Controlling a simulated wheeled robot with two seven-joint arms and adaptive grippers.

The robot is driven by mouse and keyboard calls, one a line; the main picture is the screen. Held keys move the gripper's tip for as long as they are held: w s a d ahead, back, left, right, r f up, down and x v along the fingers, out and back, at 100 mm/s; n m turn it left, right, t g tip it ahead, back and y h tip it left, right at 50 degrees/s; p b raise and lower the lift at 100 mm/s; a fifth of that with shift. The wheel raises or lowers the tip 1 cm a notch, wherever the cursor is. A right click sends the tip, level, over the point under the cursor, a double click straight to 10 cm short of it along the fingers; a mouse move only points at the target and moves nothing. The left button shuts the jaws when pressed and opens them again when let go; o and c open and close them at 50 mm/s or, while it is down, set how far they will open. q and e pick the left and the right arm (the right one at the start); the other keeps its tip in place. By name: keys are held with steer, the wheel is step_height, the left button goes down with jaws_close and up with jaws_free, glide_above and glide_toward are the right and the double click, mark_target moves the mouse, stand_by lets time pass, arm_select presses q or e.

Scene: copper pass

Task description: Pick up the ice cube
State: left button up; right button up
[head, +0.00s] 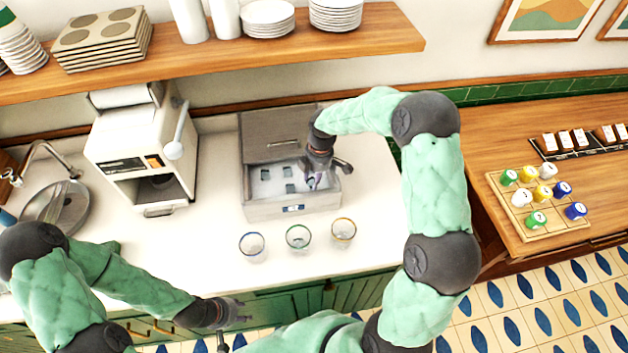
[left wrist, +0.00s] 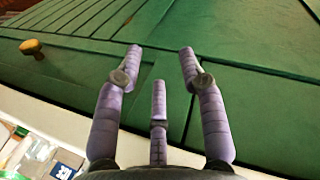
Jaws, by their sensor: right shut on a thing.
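Several ice cubes (head: 290,188) lie in the open drawer of a grey ice box (head: 262,209) on the white counter. My right gripper (head: 312,181) reaches down into the right side of this drawer. It is shut on an ice cube, which its fingers mostly hide. My left gripper (head: 238,322) is low in front of the counter, away from the ice. In the left wrist view its purple fingers (left wrist: 160,75) are spread open and empty, facing a green cabinet front (left wrist: 255,75).
Three glasses with blue, green and yellow rims (head: 298,237) stand on the counter in front of the drawer. A white machine (head: 145,150) stands left of the box. A wooden shelf (head: 375,32) hangs above. The wooden counter at right holds a game board (head: 540,198).

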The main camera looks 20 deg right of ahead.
steer(key=s+a+r, duration=0.1)
steer(key=r, duration=0.1)
steer(key=s+a+r, duration=0.1)
steer(key=s+r, duration=0.1)
steer(key=r, duration=0.1)
steer(key=s+a+r, duration=0.1)
steer(key=r, duration=0.1)
steer(key=shift+s+a+r, duration=0.15)
steer(key=shift+a+r, duration=0.2)
steer(key=shift+r, duration=0.05)
arm_select(q)
steer(key=shift+r, duration=0.1)
arm_select(e)
steer(key=s+a+r, duration=0.3)
steer(key=s+a, duration=0.2)
steer(key=s, duration=0.1)
steer(key=shift+s+a+r, duration=0.2)
steer(key=shift+s+r, duration=0.05)
arm_select(q)
steer(key=shift+r, duration=0.1)
